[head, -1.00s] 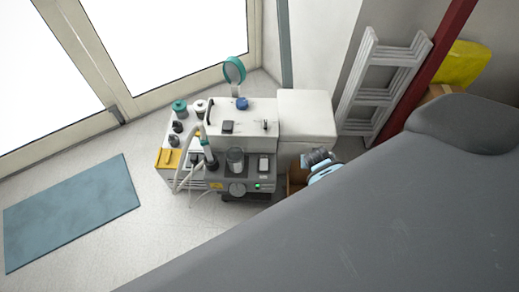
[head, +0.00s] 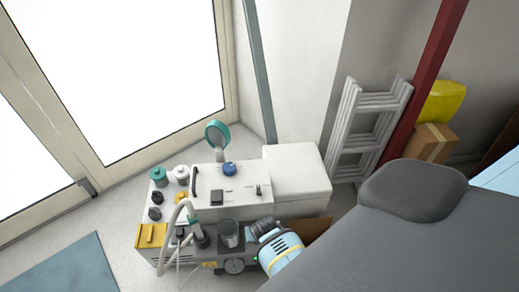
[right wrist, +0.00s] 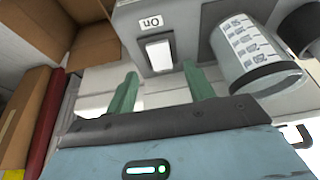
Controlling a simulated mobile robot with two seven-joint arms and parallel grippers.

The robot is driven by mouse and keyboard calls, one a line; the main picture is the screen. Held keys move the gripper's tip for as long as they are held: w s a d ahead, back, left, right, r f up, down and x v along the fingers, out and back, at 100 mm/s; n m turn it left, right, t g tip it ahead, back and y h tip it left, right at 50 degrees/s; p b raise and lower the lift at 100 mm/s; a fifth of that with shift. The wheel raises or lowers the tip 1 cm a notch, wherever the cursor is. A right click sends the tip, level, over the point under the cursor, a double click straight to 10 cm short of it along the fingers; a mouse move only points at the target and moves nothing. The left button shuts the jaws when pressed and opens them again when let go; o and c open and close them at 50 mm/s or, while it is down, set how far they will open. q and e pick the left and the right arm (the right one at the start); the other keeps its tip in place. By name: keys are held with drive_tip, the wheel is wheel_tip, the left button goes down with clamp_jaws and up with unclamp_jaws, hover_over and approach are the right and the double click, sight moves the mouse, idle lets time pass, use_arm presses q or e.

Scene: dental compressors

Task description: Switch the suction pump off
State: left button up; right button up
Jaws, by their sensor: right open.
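The suction pump (head: 209,265) is a grey unit with a clear jar (head: 230,230) and a round gauge, at the front of a white machine in the head view. In the right wrist view its white rocker switch (right wrist: 158,52) sits in a grey frame under an "On" label that appears upside down. My right gripper (right wrist: 160,74) is open, its two green fingers pointing toward the switch, with nothing between them. I cannot tell whether they touch the panel. In the head view my right arm covers the switch and the fingertips are hidden. My left gripper is not in view.
The jar (right wrist: 252,50) stands close to the right finger in the wrist view. An open cardboard box (right wrist: 90,30) is on the left.

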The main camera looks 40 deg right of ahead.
drive_tip(key=b+x, duration=0.3)
drive_tip(key=x, duration=0.1)
drive_tip(key=shift+d+f, duration=0.1)
drive_tip(key=shift+f, duration=0.1)
drive_tip(key=shift+w+f+b, duration=0.1)
drive_tip(key=shift+w+b, duration=0.05)
drive_tip(key=shift+b, duration=0.35)
drive_tip(key=shift+c, duration=0.4)
